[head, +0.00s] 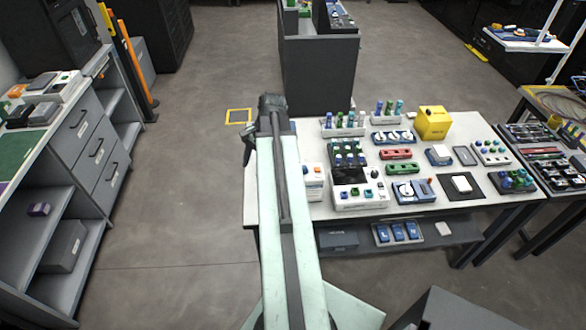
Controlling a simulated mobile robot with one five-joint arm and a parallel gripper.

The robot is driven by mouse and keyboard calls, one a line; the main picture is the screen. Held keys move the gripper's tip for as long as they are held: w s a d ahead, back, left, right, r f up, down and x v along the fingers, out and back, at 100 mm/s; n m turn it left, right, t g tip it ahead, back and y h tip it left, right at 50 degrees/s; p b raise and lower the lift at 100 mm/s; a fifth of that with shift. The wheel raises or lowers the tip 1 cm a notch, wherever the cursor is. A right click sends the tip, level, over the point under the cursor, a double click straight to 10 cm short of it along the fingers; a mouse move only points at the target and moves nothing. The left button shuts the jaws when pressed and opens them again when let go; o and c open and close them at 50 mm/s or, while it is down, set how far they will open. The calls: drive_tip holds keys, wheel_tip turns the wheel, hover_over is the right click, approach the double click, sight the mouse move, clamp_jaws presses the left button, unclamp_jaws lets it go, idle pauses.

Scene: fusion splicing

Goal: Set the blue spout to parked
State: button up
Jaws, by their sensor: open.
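I cannot pick out a blue spout for certain at this size. A blue unit with a white round dial and an orange-red part (413,190) sits near the front middle of the white table. Another blue unit with white round tops (392,137) sits farther back. My arm reaches forward along the table's left side. My gripper (272,104) is at its dark far end, small and seen from behind, beyond the table's back left corner. It is apart from both blue units. Its fingertips are hard to make out, and I see nothing held.
The white table (325,208) is crowded with racks of bottles, a yellow box (433,122), a red block (396,154) and a black mat (463,186). Blue bins (398,233) sit on its lower shelf. A drawer cabinet (88,130) stands left. The floor between is clear.

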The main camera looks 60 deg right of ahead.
drive_tip(key=s+d+m, duration=0.2)
drive_tip(key=s+d, duration=0.1)
drive_tip(key=s, duration=0.1)
drive_tip(key=s+d+r+m+t, duration=0.1)
drive_tip(key=s+d+m, duration=0.1)
drive_tip(key=s+d, duration=0.2)
drive_tip(key=s+d+m+t, duration=0.1)
drive_tip(key=s+d+m, duration=0.1)
drive_tip(key=s+d, duration=0.2)
drive_tip(key=shift+s+r+m, duration=0.15)
drive_tip(key=shift+s+m, duration=0.1)
drive_tip(key=shift+m, duration=0.05)
drive_tip(key=b+x, duration=0.7)
drive_tip(key=x, duration=0.1)
drive_tip(key=shift+d, duration=0.15)
clamp_jaws()
